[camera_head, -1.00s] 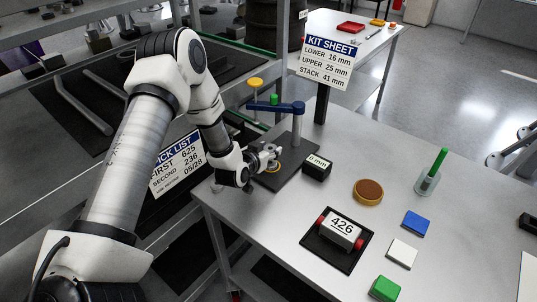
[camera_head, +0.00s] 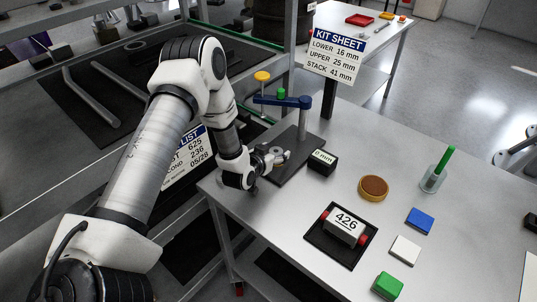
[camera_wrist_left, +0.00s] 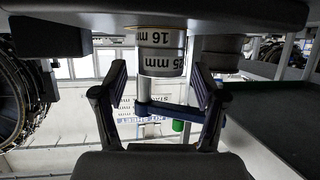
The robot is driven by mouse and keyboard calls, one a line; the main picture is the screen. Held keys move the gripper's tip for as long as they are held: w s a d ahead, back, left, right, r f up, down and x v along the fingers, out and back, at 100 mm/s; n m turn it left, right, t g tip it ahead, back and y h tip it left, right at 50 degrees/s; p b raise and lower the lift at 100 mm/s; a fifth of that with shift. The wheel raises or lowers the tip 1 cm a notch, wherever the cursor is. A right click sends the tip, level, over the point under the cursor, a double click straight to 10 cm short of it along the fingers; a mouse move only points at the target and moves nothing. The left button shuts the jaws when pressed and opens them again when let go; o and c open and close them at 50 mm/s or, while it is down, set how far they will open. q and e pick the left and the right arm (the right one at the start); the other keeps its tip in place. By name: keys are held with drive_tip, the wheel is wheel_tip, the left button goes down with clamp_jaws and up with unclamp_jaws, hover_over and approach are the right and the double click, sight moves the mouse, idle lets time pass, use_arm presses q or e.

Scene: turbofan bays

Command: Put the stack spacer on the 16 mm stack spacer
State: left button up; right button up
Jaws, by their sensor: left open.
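My left gripper (camera_head: 270,160) is open at the near-left edge of the dark base plate (camera_head: 296,167). In the left wrist view, which looks upside down, my open fingers (camera_wrist_left: 160,90) stand on either side of a short stack, with gaps. The stack is a grey spacer marked 25 mm (camera_wrist_left: 160,66) against a spacer marked 16 mm (camera_wrist_left: 160,37), which sits next to the plate. They look roughly in line. In the head view the fingers partly hide the stack, and only a small grey round top (camera_head: 277,150) shows. My right gripper is not in view.
A post with a blue arm (camera_head: 283,101) rises from the plate. A black block (camera_head: 322,161) is beside it. A 426 block (camera_head: 344,226), a brown round dish (camera_head: 373,187) and coloured pads (camera_head: 419,221) lie on the table. A kit sheet (camera_head: 335,56) stands behind.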

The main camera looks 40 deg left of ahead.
use_arm(q)
drive_tip(key=b+v, duration=0.1)
drive_tip(key=v, duration=1)
drive_tip(key=shift+s+r, duration=0.15)
drive_tip(key=shift+s, duration=0.2)
